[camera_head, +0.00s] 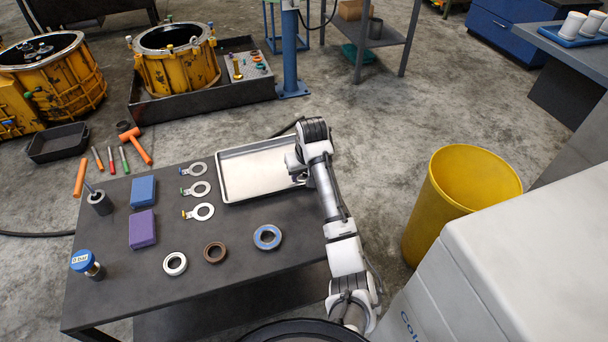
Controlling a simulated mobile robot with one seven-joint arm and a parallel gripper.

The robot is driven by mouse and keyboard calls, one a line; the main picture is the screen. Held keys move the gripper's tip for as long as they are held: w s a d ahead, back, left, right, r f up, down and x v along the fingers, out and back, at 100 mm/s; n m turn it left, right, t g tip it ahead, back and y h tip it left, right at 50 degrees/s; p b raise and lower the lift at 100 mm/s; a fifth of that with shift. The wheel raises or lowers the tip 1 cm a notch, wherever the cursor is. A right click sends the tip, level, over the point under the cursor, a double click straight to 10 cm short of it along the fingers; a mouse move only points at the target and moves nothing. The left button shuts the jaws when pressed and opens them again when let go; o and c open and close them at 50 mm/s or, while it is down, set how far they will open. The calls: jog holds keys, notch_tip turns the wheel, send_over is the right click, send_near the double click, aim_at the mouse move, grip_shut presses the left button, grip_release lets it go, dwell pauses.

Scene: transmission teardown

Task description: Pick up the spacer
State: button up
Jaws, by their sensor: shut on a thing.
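My gripper (297,178) hangs low over the right end of the silver tray (238,190), near its right rim. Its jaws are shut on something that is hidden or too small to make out. I cannot tell for certain which part is the spacer. Three loose rings lie flat near the front of the dark table: a silver ring (175,264), a brown ring (214,252) and a blue ring (267,237). My gripper is apart from all three. The visible part of the tray looks empty.
Three tabbed washers (203,212) lie left of the tray. Blue (143,191) and purple (142,229) blocks stand farther left, with a blue-capped bottle (87,264) at the front left. A yellow bin (455,205) stands right of the table.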

notch_tip(320, 180, up, 20)
jog(key=p, duration=0.4)
jog(key=shift+f+p, duration=0.15)
jog(key=shift+p, duration=0.25)
